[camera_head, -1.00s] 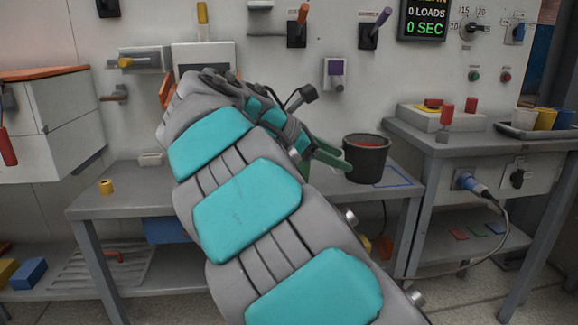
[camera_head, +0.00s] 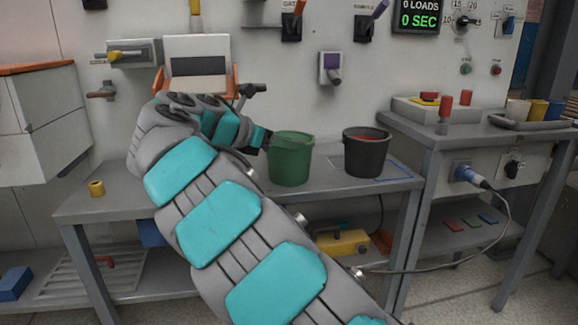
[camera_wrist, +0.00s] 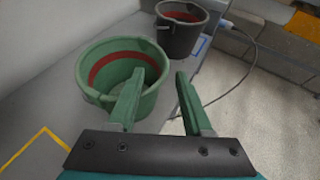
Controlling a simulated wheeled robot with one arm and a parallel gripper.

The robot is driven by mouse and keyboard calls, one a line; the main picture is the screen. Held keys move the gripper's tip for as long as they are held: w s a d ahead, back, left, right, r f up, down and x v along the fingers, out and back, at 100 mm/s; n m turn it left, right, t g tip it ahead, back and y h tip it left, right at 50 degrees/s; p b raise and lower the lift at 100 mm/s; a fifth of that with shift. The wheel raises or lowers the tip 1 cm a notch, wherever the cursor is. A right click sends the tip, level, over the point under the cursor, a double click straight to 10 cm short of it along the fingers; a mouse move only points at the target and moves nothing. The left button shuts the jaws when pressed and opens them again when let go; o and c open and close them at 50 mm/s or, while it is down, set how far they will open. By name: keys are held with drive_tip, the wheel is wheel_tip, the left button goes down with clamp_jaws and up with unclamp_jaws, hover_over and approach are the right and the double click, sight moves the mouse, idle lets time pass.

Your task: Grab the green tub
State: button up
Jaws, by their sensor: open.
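The green tub (camera_head: 291,162) stands upright on the grey bench, left of a black tub (camera_head: 366,155). In the wrist view the green tub (camera_wrist: 80,70) shows a red band inside. My gripper (camera_wrist: 158,73) is open, with two green fingers. Its left finger overlaps the inside of the tub near the rim and its right finger lies just outside the rim, so the near right wall shows between them. Contact cannot be told. In the head view my arm reaches the tub's left side; the fingers are hard to make out against it.
The black tub, with red inside, also shows in the wrist view (camera_wrist: 178,40), close beyond the green one. A side table (camera_head: 450,137) stands right. A cable (camera_head: 508,225) hangs from it.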

sight(303, 154)
drive_tip(key=shift+b+x, duration=0.3)
drive_tip(key=shift+x, duration=2.35)
clamp_jaws()
drive_tip(key=shift+f, duration=0.1)
